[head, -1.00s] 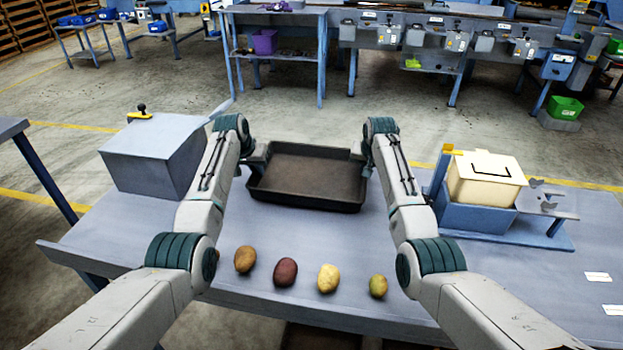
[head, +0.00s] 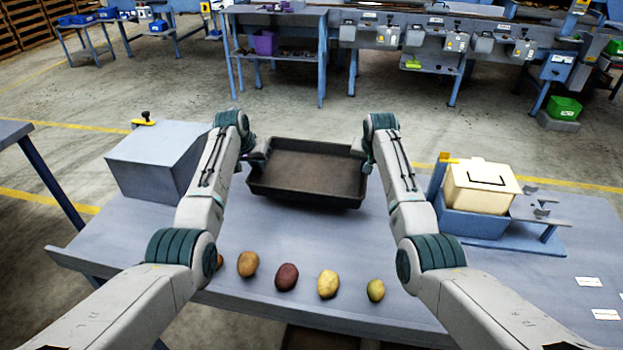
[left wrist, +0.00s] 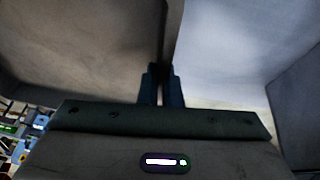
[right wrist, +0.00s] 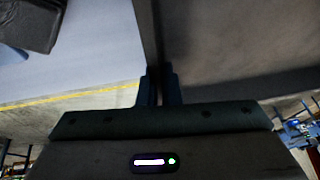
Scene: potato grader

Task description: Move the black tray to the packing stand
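The black tray (head: 305,176) is level between my two arms, empty, just above the grey table. My left gripper (head: 259,160) is shut on its left wall; in the left wrist view the fingers (left wrist: 162,86) pinch the tray wall (left wrist: 80,45). My right gripper (head: 367,160) is shut on its right wall; in the right wrist view the fingers (right wrist: 158,86) pinch the tray wall (right wrist: 240,40). A blue stand (head: 275,15) with a shelf is across the aisle; I cannot tell if it is the packing stand.
Several potatoes (head: 286,277) lie along the table's (head: 250,225) near edge. A grey box (head: 155,165) stands left of the tray. A cream bin (head: 480,187) in a blue holder stands right. A purple crate (head: 265,43) is on the far stand's shelf. Floor (head: 300,118) between is clear.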

